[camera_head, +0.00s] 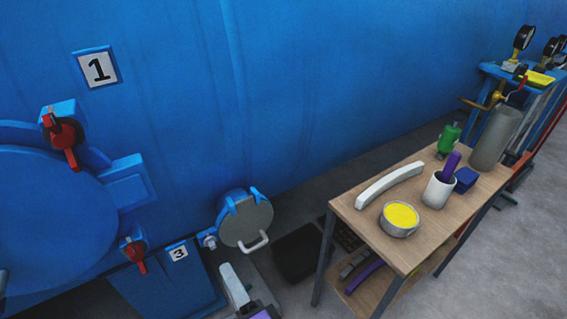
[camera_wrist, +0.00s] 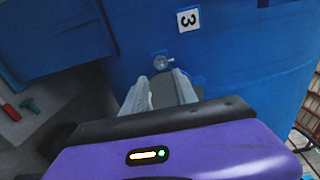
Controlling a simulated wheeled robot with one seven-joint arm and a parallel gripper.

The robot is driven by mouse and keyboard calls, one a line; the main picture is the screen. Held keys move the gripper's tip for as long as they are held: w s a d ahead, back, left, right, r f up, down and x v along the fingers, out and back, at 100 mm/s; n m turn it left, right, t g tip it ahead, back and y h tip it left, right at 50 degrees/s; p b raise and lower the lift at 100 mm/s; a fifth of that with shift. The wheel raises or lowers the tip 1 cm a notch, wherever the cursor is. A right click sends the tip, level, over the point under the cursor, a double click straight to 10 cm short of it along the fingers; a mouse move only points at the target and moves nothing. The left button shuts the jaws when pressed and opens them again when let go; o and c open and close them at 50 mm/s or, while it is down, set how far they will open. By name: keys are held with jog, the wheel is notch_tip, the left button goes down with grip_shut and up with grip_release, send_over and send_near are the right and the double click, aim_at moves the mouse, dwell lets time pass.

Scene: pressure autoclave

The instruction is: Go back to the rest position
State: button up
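My gripper (camera_head: 232,282) is at the bottom middle of the head view, below and slightly left of the round grey hatch (camera_head: 246,225) with a white handle. In the wrist view, the two grey fingers of my gripper (camera_wrist: 161,84) stand apart with a gap between them. I see nothing clearly held. Beyond the fingertips are a small metal knob (camera_wrist: 162,62) and the number 3 label (camera_wrist: 188,19) on the blue wall. The knob also shows beside the hatch in the head view (camera_head: 208,241). The fingers look apart from the knob.
A wooden table (camera_head: 345,213) stands right, carrying a white curved bar (camera_head: 390,185), yellow-filled bowl (camera_head: 400,217), white cup (camera_head: 438,190), green bottle (camera_head: 449,138) and grey cylinder (camera_head: 495,138). The large blue vessel (camera_head: 300,80) fills the back. A black box (camera_head: 297,255) lies on the floor.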

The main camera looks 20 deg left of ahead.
jog(key=s+d+r+n+t+h+p, duration=0.1)
jog(key=s+d+r+n+t+h, duration=0.1)
jog(key=d, duration=0.6)
jog(key=s+d+r+n+t+h+p, duration=0.1)
jog(key=s+d+n+t+h, duration=0.15)
jog(key=d, duration=0.55)
jog(key=s+d+r+n+t+h+p, duration=0.1)
jog(key=s+d+r+n+h, duration=0.15)
jog(key=d, duration=0.55)
jog(key=s+d+r+g+h+p, duration=0.1)
jog(key=s+d+r+h+p, duration=0.1)
jog(key=s+d, duration=0.5)
jog(key=s+d+r+n+g+h+p, duration=0.1)
jog(key=s+d+h, duration=0.3)
jog(key=s+d, duration=0.4)
jog(key=shift+s+r+h+p, duration=0.45)
jog(key=shift+s+r, duration=0.35)
jog(key=shift+s, duration=0.45)
